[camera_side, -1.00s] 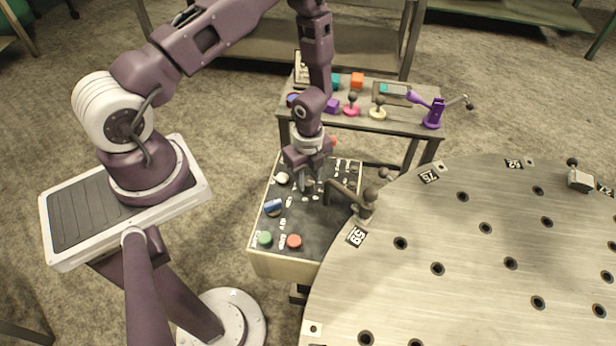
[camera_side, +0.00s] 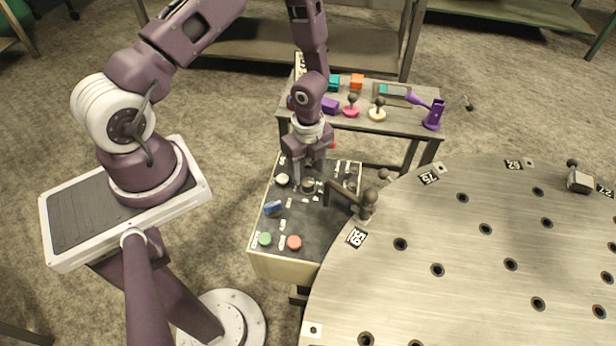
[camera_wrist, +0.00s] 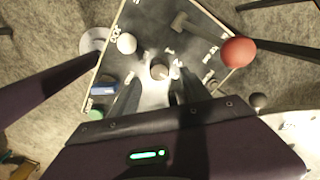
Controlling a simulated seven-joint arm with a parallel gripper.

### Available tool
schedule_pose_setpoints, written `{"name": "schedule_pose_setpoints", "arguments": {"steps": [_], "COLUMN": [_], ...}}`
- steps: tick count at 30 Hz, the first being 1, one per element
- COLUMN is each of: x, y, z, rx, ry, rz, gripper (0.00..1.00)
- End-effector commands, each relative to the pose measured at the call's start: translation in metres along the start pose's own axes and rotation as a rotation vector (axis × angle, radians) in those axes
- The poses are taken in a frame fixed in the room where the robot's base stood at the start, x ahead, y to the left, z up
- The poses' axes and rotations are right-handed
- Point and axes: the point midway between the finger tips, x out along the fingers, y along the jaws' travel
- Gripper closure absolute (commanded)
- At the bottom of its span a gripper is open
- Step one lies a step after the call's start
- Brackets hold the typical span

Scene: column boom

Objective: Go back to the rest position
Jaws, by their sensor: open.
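My gripper (camera_side: 308,172) is open and empty above the black-topped control panel (camera_side: 297,222), pointing down. In the wrist view my gripper (camera_wrist: 157,92) shows two dark fingers apart, with a round grey knob (camera_wrist: 159,72) of the panel seen beyond the gap. That knob (camera_side: 309,186) stands on the panel just below the fingertips in the side view. The fingers appear clear of it.
The panel carries a white knob (camera_side: 282,179), a blue switch (camera_side: 273,208), a green button (camera_side: 265,239) and a red button (camera_side: 294,242). A red ball (camera_wrist: 238,52) rises near its edge. The round metal table (camera_side: 470,240) is at right; a shelf (camera_side: 360,122) with small items stands behind.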

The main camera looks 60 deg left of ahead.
Motion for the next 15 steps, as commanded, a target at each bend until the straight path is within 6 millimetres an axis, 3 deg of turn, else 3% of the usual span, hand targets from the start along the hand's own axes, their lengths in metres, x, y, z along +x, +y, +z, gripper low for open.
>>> {"name": "schedule_pose_setpoints", "arguments": {"steps": [3,6,15], "x": [-0.022,-0.031,-0.035], "y": [0.0,0.0,0.0], "z": [0.001,0.001,0.001], "rx": [-0.003,0.0,-0.002], "ry": [0.0,-0.001,-0.003], "rz": [-0.002,0.0,-0.001], "gripper": [0.44,0.44,0.44]}}
